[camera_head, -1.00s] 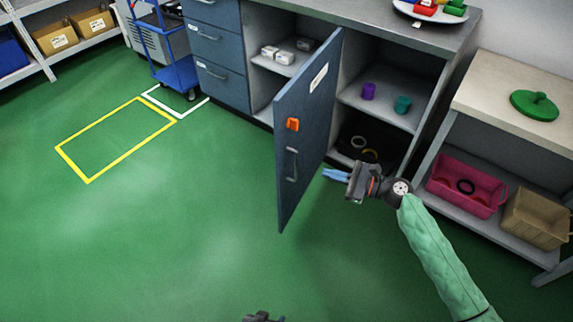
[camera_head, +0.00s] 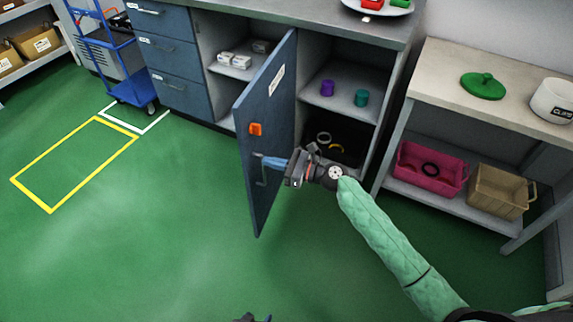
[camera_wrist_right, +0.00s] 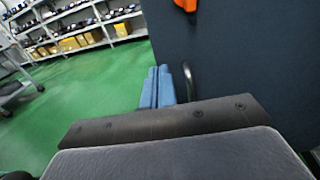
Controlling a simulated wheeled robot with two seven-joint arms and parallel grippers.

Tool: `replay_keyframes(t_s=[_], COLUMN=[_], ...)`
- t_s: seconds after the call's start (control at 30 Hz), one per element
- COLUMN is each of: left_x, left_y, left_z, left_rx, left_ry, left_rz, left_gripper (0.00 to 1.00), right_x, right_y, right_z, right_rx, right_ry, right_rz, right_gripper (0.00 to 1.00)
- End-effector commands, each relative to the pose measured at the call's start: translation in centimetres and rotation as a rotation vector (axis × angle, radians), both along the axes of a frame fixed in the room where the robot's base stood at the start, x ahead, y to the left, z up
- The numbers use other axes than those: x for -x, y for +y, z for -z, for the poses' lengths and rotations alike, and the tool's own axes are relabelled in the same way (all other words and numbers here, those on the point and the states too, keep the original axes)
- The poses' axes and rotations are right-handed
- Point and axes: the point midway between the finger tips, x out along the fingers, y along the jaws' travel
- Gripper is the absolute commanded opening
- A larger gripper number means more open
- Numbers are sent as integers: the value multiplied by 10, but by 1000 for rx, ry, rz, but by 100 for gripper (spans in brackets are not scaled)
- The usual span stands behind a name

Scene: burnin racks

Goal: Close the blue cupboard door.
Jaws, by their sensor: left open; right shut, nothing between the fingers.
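The blue cupboard door (camera_head: 275,115) stands open, swung out from the cupboard front, with an orange piece (camera_head: 255,129) and a bar handle (camera_head: 262,172) on its visible face. My right gripper (camera_head: 266,161) is shut and empty, its blue fingertips over the door face beside the upper part of the handle. In the right wrist view the shut fingers (camera_wrist_right: 157,88) point past the handle (camera_wrist_right: 189,82), and the door (camera_wrist_right: 245,55) fills the right side. I cannot tell whether they touch the door or handle. My left gripper (camera_head: 252,318) barely shows at the bottom edge, its fingers mostly cut off.
The cupboard's open shelves hold white boxes (camera_head: 236,61), a purple cup (camera_head: 327,87) and a teal cup (camera_head: 361,98). A blue trolley (camera_head: 135,90) stands left of the drawers. A side bench (camera_head: 445,72) with a pink crate (camera_head: 432,170) stands right. The green floor left of the door is clear.

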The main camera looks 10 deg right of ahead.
Motion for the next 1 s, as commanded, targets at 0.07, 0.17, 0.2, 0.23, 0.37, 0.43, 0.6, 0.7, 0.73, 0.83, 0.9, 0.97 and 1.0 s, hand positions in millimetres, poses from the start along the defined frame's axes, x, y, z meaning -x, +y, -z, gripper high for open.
replay_keyframes(t_s=[0.07,0.17,0.2,0.23,0.37,0.43,0.6,0.7,0.73,0.83,0.9,0.97,1.0], left_x=[0,1,1,1,2,2,1,1,1,1,0,0,0], left_y=[0,0,0,-1,-1,-1,-1,0,0,0,0,0,0], left_z=[-2,-3,-4,-4,-4,-5,-4,-4,-4,-5,-5,-7,-8], left_rx=[0,1,1,1,0,0,0,0,0,0,-1,0,-1], left_ry=[0,1,1,1,2,3,3,3,3,2,2,1,1], left_rz=[0,1,1,1,1,1,1,1,1,1,0,0,1], left_gripper=[58,58,58,58,58,58,58,58,58,58,58,58,58], right_x=[-6,-12,-14,-16,-20,-21,-22,-22,-22,-22,-22,-23,-24], right_y=[12,26,30,33,42,45,47,47,47,47,47,49,51], right_z=[-1,-1,-1,-1,0,0,0,0,0,0,0,-1,-1], right_rx=[-1,0,0,-1,0,0,1,1,1,1,1,0,0], right_ry=[0,-1,-1,0,-1,-1,0,0,0,0,0,0,0], right_rz=[0,0,0,1,0,0,0,0,0,0,2,5,8], right_gripper=[0,0,0,0,0,0,0,0,0,0,0,0,0])
